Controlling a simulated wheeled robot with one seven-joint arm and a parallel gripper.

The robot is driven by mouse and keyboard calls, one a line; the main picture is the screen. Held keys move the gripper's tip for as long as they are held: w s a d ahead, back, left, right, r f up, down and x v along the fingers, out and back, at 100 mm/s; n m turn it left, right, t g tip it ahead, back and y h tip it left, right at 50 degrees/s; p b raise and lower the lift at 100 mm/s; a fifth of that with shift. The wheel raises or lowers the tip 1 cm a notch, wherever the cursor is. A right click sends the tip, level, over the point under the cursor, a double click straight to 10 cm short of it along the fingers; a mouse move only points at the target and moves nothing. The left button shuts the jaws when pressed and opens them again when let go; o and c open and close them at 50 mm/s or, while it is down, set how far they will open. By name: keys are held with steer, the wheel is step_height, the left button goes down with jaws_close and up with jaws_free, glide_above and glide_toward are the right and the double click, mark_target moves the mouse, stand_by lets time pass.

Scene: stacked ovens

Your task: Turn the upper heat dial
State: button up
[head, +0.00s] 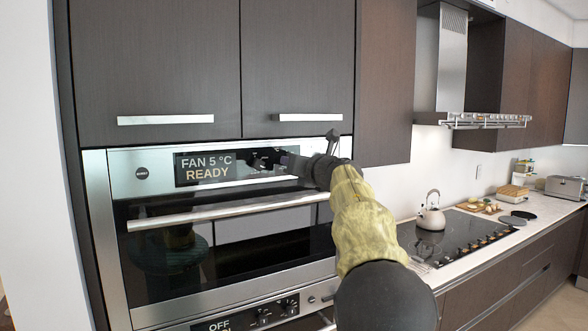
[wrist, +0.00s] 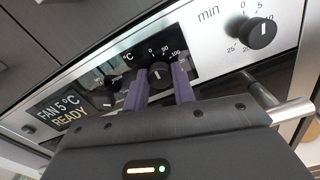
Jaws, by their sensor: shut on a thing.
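The upper oven's control panel has a display (head: 207,168) reading "FAN 5 °C READY"; this display (wrist: 62,115) also shows in the wrist view. The upper heat dial (wrist: 160,73) is a round black knob with a white pointer line, beside a °C mark and a scale with 0, 50 and 100. My gripper (wrist: 158,84) is shut on this dial, with one purple finger on each side of it. In the head view my gripper (head: 284,161) reaches the panel from the right and mostly hides the heat dial.
A mode dial (wrist: 106,97) sits left of the heat dial and a minutes dial (wrist: 261,33) right of it. The oven door's bar handle (head: 230,211) sticks out below the panel. A lower oven's display (head: 217,325) reads "OFF". A hob with a kettle (head: 431,213) is at right.

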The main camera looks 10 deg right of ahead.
steer(key=shift+f+n, duration=0.3)
steer(key=shift+n, duration=0.1)
steer(key=o, duration=1)
steer(key=shift+r, duration=0.15)
steer(key=shift+s, duration=0.1)
steer(key=b+v, duration=0.5)
steer(key=v, duration=1.2)
steer(key=shift+b, duration=0.4)
steer(key=shift+d, duration=0.1)
